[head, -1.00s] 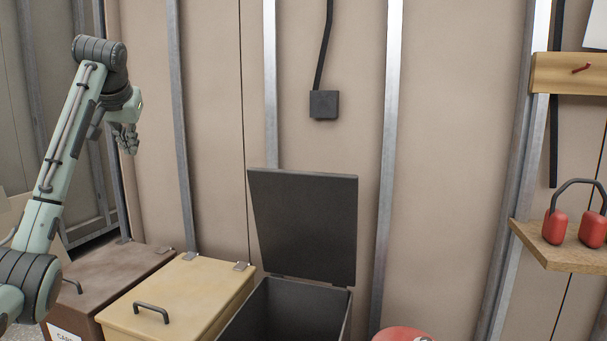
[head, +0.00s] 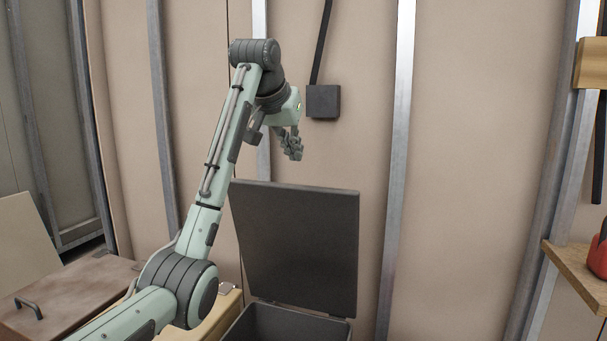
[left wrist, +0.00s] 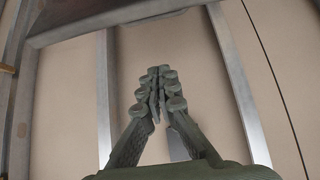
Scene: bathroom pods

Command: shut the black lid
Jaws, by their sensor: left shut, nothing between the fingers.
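The black lid (head: 298,245) stands open and nearly upright, leaning toward the wall behind it. It is hinged at the back of the black box (head: 285,323), whose lower part is cut off by the frame's bottom edge. My left gripper (head: 293,155) is shut and empty. In the head view it appears just above the lid's top edge, apart from it in the picture; its depth relative to the lid is hard to judge. In the left wrist view the closed fingers (left wrist: 158,72) point toward the wall. My right gripper is not in view.
A brown chest (head: 75,290) stands at the left. A tan box (head: 222,312) is partly hidden behind my left arm. A dark wall box (head: 322,101) with a cable is above the lid. A wooden shelf (head: 575,270) with red earmuffs is at the right.

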